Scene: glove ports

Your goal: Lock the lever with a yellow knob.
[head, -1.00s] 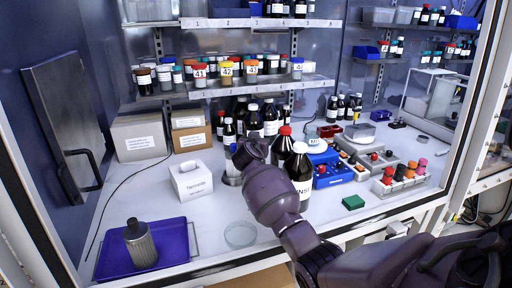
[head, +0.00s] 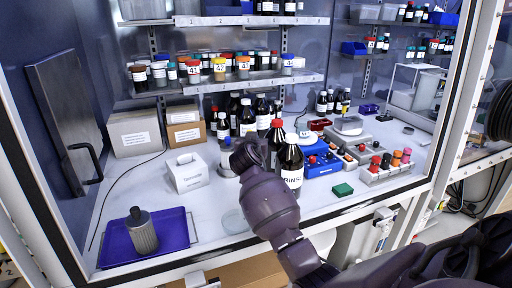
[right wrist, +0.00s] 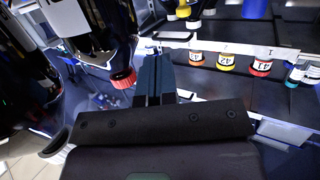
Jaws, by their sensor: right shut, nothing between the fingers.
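I see no lever with a yellow knob in either view. My right arm comes in from the lower right in the head view and reaches into the cabinet, its end near the dark bottles; the fingertips are hidden there. In the right wrist view my right gripper (right wrist: 153,80) is shut and empty. Its fingers are close to a red-capped bottle (right wrist: 123,79) at their left; I cannot tell whether they touch. My left gripper is not in view.
A black door handle (head: 85,165) is on the left wall panel. Dark bottles (head: 290,163), a tissue box (head: 188,173) and a blue tray (head: 175,232) with a grey cylinder (head: 142,232) stand on the bench. Shelves (head: 230,84) hold jars. A switch box (head: 383,224) sits below the front edge.

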